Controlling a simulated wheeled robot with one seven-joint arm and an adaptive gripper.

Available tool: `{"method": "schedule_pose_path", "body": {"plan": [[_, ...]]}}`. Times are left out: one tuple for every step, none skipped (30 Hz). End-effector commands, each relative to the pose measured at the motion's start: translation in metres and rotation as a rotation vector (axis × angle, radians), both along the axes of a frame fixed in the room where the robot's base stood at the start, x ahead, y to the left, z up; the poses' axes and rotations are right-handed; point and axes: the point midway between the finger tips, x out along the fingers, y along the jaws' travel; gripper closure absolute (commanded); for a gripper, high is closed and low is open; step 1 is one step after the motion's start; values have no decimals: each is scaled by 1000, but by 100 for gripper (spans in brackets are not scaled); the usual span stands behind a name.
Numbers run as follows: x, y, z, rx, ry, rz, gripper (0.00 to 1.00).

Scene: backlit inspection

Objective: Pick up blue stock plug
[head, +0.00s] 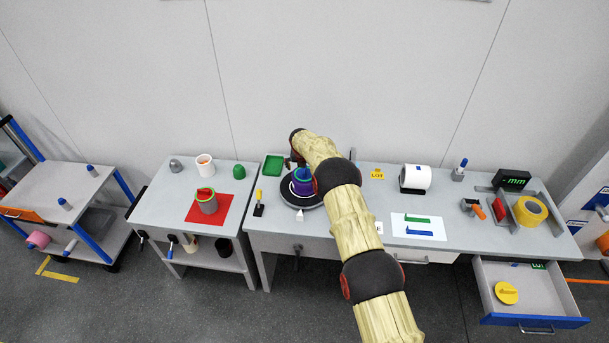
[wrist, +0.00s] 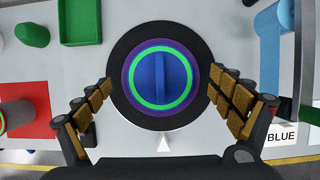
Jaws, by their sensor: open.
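The blue stock plug (wrist: 150,82) shows in the wrist view as a blue round piece with a raised bar across its top. A bright green ring and a purple rim surround it, and it sits on a black round turntable (wrist: 121,107). In the head view the blue plug (head: 300,174) is partly hidden by my arm, on the turntable (head: 289,195). My gripper (wrist: 160,80) is open, with one finger on each side of the plug's assembly and apart from it. Nothing is held. The height between fingers and plug is hard to tell.
A green tray (head: 273,166) lies behind the turntable, and a yellow-handled tool (head: 258,203) stands left. A white pointer (wrist: 165,142) lies in front. A BLUE label (wrist: 281,136) and light-blue object (wrist: 273,45) are right. An open drawer (head: 532,320) juts out at far right.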

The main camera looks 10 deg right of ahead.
Motion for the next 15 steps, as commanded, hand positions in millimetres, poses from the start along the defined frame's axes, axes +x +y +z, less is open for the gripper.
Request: {"method": "schedule_pose_path", "body": {"plan": [[4, -1, -3, 0, -3, -1, 7], [4, -1, -6, 0, -3, -1, 7], [5, -2, -9, 0, -3, -1, 7], [6, -2, -10, 1, -4, 0, 7], [7, -2, -12, 1, -4, 0, 7], [7, -2, -14, 0, -3, -1, 7], [7, -2, -15, 0, -3, -1, 7], [7, -2, -15, 1, -2, -1, 7], [8, -3, -16, 0, -3, -1, 7], [8, -2, -16, 0, -3, -1, 7], [8, -2, -16, 0, -3, -1, 7], [8, -3, -16, 0, -3, -1, 7], [8, -2, -16, 0, -3, -1, 7], [8, -3, -16, 0, -3, -1, 7], [8, -3, -16, 0, -3, -1, 7]]}}
